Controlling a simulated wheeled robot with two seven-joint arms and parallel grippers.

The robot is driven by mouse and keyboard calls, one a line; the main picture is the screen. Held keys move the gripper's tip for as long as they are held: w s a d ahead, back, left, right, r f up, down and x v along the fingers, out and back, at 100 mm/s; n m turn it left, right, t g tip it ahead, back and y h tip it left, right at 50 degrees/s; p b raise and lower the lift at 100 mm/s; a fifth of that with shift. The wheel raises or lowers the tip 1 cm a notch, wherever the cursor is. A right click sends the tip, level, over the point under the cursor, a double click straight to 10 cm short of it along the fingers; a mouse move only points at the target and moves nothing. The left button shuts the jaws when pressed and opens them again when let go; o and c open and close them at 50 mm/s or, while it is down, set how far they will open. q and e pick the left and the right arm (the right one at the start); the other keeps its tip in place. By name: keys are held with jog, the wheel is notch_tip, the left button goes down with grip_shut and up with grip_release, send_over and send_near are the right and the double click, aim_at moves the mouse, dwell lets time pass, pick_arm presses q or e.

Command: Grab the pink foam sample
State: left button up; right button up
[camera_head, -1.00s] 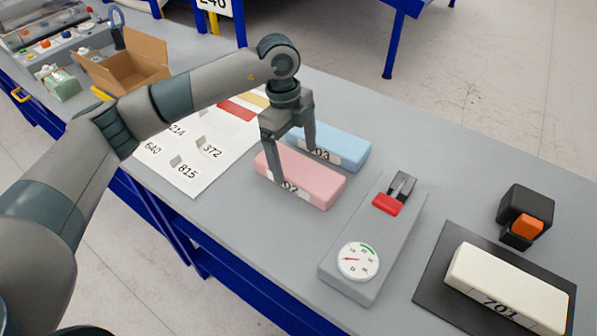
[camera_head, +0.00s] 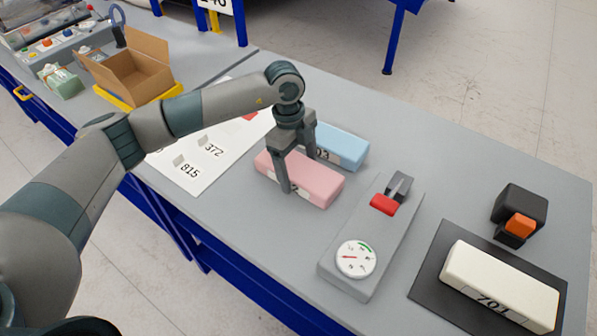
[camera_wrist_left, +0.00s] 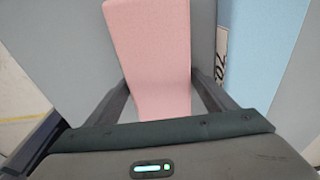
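The pink foam sample (camera_head: 318,186) lies flat on the grey table, with a number label on its front side partly hidden by a finger. It also shows in the left wrist view (camera_wrist_left: 150,50), running between the two fingers. My left gripper (camera_head: 298,174) points down over the sample with its fingers on either side of it, one at the front and one at the back. The fingers look spread, with slim gaps beside the foam in the wrist view (camera_wrist_left: 163,95). My right gripper is not in either view.
A blue foam block (camera_head: 345,148) lies close behind the pink one. A grey gauge device (camera_head: 350,275) with a red part stands to the right. A white block (camera_head: 500,285) rests on a black mat (camera_head: 428,285), near a black and orange device (camera_head: 520,212). A cardboard box (camera_head: 135,75) is at upper left.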

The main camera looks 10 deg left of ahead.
aim_at(299, 169)
pick_arm(q)
jog(key=c, duration=0.6)
jog(key=shift+c, duration=0.2)
jog(key=shift+r, duration=0.45)
notch_tip(299, 169, up, 6)
jog(key=b, duration=0.2)
jog(key=shift+r+b, duration=0.2)
jog(key=shift+b, duration=0.2)
jog(key=shift+r, duration=1.4)
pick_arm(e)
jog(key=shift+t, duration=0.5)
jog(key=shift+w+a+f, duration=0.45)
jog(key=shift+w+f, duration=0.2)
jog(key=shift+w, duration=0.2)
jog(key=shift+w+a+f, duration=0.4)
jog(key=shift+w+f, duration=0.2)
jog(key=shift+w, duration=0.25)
